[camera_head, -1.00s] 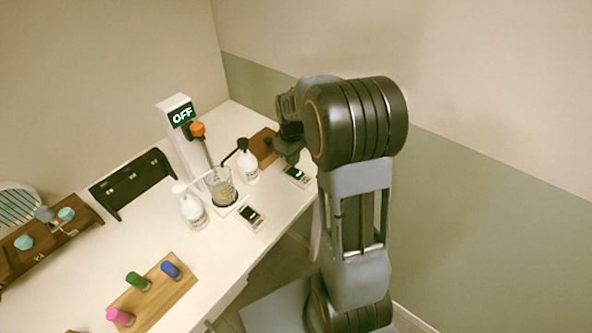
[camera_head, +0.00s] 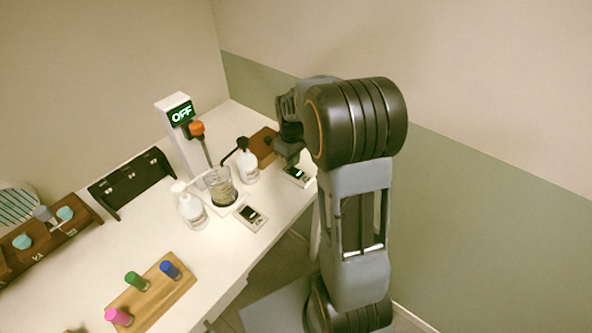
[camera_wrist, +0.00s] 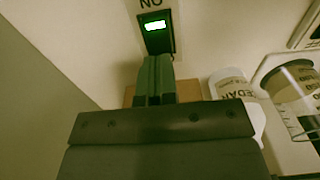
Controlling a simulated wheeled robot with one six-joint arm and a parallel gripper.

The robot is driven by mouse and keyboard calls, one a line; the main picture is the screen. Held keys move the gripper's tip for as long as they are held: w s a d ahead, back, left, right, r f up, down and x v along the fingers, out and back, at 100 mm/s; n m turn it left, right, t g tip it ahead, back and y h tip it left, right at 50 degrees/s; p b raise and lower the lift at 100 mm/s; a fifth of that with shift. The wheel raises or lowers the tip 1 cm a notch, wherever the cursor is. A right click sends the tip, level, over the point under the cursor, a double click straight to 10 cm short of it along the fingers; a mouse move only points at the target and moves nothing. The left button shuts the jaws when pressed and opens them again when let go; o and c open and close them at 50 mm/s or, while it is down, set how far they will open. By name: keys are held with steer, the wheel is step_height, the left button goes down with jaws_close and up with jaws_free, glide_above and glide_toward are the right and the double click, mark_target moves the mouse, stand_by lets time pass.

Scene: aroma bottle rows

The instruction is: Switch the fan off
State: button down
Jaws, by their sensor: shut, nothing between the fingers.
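A round, white, slatted thing that looks like the fan (camera_head: 16,203) is cut off at the left edge of the head view; I cannot tell whether it turns. A small dark switch panel with a lit green window (camera_wrist: 157,27) is at the top of the wrist view, beside lettering that reads "NO" in this view. The panel also shows in the head view (camera_head: 297,174), at the table's right end. My gripper (camera_wrist: 155,62) is shut and empty, its fingertips close to the panel's near edge. I cannot tell whether they touch. In the head view my gripper (camera_head: 291,158) is partly hidden by my arm.
A white post with an "OFF" display (camera_head: 181,113) stands behind a glass beaker (camera_head: 221,187). A second small panel (camera_head: 250,216) lies in front.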

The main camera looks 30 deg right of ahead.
mark_target(292, 169)
steer(key=shift+f+b, duration=0.85)
steer(key=shift+f, duration=0.45)
stand_by(0.4)
steer(key=shift+r, duration=0.1)
steer(key=shift+r+p, duration=2.75)
steer(key=shift+r, duration=0.75)
